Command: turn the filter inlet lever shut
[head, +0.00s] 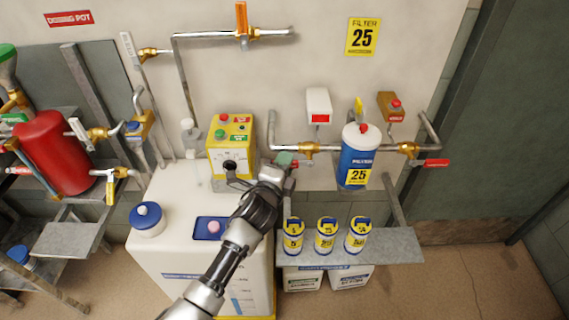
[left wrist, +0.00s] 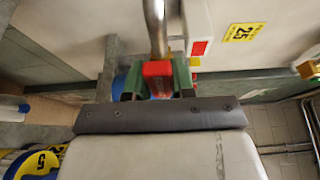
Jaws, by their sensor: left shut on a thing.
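The blue and white filter (head: 357,150) with a yellow 25 label hangs on the wall pipe. The brass inlet valve (head: 308,148) is on the pipe to its left. My left gripper (head: 290,161) is at the left of this valve, its green fingers shut on the inlet lever's red grip (left wrist: 157,76). In the left wrist view the red grip sits between the two green fingers, with a grey metal bar or pipe above it. In the head view my gripper hides most of the lever. My right gripper is not in view.
The outlet valve (head: 408,149) has a red-ended lever (head: 434,162) at the filter's right. A yellow control box (head: 230,150) stands left of my gripper. Several yellow and blue canisters (head: 325,236) stand on a grey shelf (head: 390,248) below. The floor at right is clear.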

